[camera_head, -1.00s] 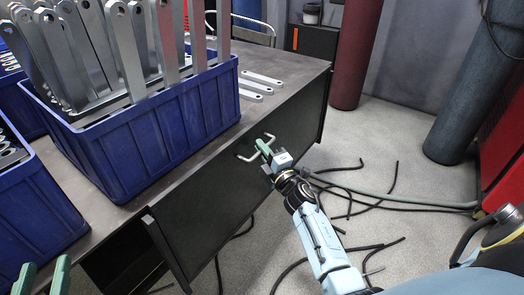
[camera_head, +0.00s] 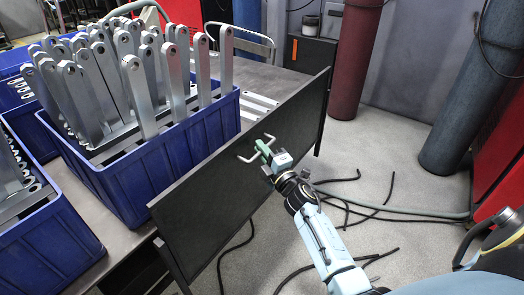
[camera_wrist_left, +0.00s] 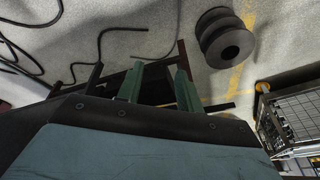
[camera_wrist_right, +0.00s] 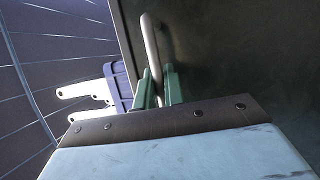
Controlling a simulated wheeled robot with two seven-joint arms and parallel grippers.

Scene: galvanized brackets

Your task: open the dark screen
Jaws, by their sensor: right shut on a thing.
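The dark screen (camera_head: 225,185) is a flat black panel with a bent pale handle (camera_head: 248,158) near its upper middle. It stands at the front of the workbench and hides part of the bench top behind it. My right gripper (camera_head: 264,150) is shut on the handle, its green fingers on either side of the bar. The right wrist view shows the handle (camera_wrist_right: 150,45) between the fingers (camera_wrist_right: 158,88), with the screen (camera_wrist_right: 220,50) behind. My left gripper (camera_wrist_left: 158,82) shows only in the left wrist view, its green fingers apart with nothing visible gripped.
Blue crates hold metal brackets; the nearest crate (camera_head: 170,165) stands behind the screen on the workbench (camera_head: 115,215). Cables (camera_head: 375,210) lie on the floor to the right. A red cylinder (camera_head: 355,60) and a dark one (camera_head: 470,90) stand behind. Black spools (camera_wrist_left: 225,38) show in the left wrist view.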

